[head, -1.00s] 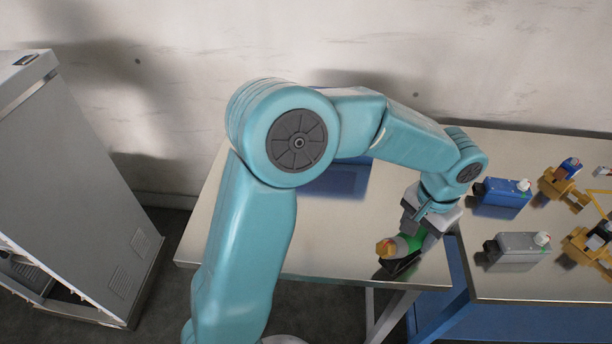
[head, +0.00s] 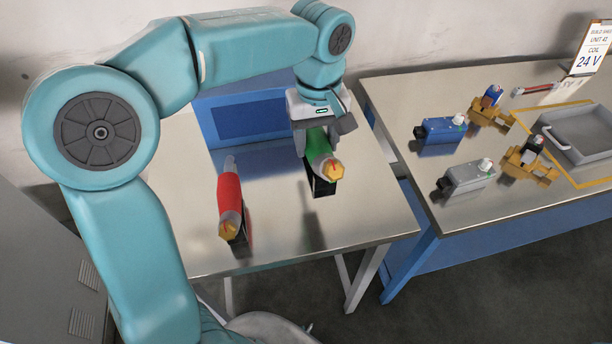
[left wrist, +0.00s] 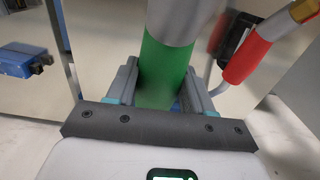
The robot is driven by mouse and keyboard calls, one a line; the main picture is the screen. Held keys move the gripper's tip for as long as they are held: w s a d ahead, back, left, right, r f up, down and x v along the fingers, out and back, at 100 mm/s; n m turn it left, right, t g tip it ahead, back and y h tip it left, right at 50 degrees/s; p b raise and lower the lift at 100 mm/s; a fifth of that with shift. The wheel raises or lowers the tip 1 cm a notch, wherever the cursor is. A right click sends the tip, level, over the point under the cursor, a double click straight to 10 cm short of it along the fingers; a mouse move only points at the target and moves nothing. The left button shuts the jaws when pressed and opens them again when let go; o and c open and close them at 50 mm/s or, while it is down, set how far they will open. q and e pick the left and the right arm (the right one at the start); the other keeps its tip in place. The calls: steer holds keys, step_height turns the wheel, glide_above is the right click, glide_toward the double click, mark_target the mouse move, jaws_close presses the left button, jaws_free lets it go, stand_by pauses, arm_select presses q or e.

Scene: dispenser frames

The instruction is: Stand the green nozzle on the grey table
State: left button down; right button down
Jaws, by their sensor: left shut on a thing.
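The green nozzle (head: 316,146) has a grey collar and a yellow tip. My left gripper (head: 318,132) is shut on its green body, over the back right of the grey table (head: 275,240). The nozzle is tilted, its yellow tip towards the camera, with a black part below it. I cannot tell whether it touches the table. In the left wrist view the green nozzle (left wrist: 162,70) stands between the two fingers of my left gripper (left wrist: 165,85), and its tip is out of frame. My right gripper is not in view.
A red nozzle (head: 230,193) with a yellow tip is on the grey table, left of the green one. A blue box (head: 240,115) is at the back. A second table (head: 400,105) on the right bears blue, grey and yellow devices and a grey tray (head: 575,145).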

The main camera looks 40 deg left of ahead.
arm_select(q)
step_height(320, 180, down, 8)
steer(key=shift+r, duration=0.25)
step_height(320, 180, down, 4)
steer(key=shift+s+r, duration=0.1)
steer(key=shift+r, duration=0.15)
steer(key=shift+f, duration=0.4)
steer(key=shift+f, duration=0.1)
steer(key=shift+c, duration=2.2)
jaws_free()
